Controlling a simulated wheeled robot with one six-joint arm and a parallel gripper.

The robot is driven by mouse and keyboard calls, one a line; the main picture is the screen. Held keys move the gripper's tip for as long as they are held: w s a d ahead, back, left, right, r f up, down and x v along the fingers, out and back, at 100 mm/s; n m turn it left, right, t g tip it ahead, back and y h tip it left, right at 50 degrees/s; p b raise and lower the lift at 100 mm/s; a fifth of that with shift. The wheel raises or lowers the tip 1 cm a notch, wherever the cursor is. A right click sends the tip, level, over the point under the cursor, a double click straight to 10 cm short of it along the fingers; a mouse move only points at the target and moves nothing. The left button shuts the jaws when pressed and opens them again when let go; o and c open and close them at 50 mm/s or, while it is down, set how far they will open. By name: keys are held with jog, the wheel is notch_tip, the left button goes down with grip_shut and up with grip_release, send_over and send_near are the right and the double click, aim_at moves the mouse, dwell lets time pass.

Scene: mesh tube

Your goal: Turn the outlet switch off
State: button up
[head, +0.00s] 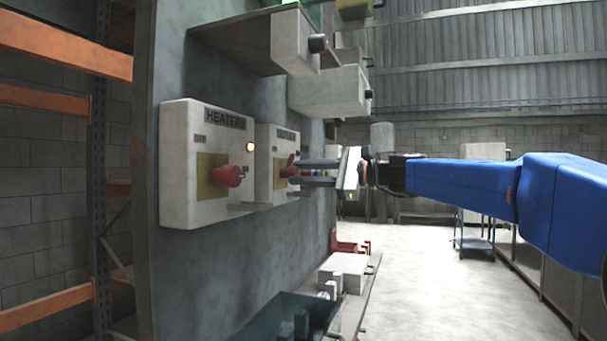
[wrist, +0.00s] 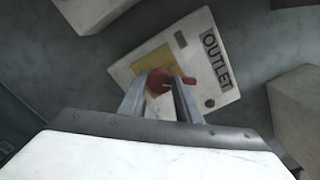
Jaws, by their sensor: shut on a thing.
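The outlet switch box (head: 264,172) is a white panel box on the grey wall, just beyond the heater box. In the wrist view the outlet box (wrist: 222,90) shows its OUTLET label and a small dark round lamp. Its red knob (wrist: 159,80) sits on a yellow plate (wrist: 158,62), with a red handle pointing right in that view. My gripper (wrist: 166,84) is shut on the red knob, one finger on each side. In the head view my gripper (head: 297,172) reaches the knob from the right and partly hides it.
The heater box (head: 205,150) stands nearer on the left, with a red knob (head: 228,176) and a lit lamp (head: 250,147). Other boxes (head: 328,92) jut from the wall above. A dark green bin (head: 290,318) and red and white items lie below. The floor to the right is open.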

jog(key=n, duration=0.4)
jog(key=shift+f, duration=0.1)
jog(key=shift+f+n, duration=0.1)
jog(key=shift+n, duration=1.7)
jog(key=o, duration=1.1)
jog(key=shift+s, duration=0.1)
jog(key=shift+c, duration=0.2)
jog(key=v, duration=1.7)
jog(key=shift+d, duration=0.2)
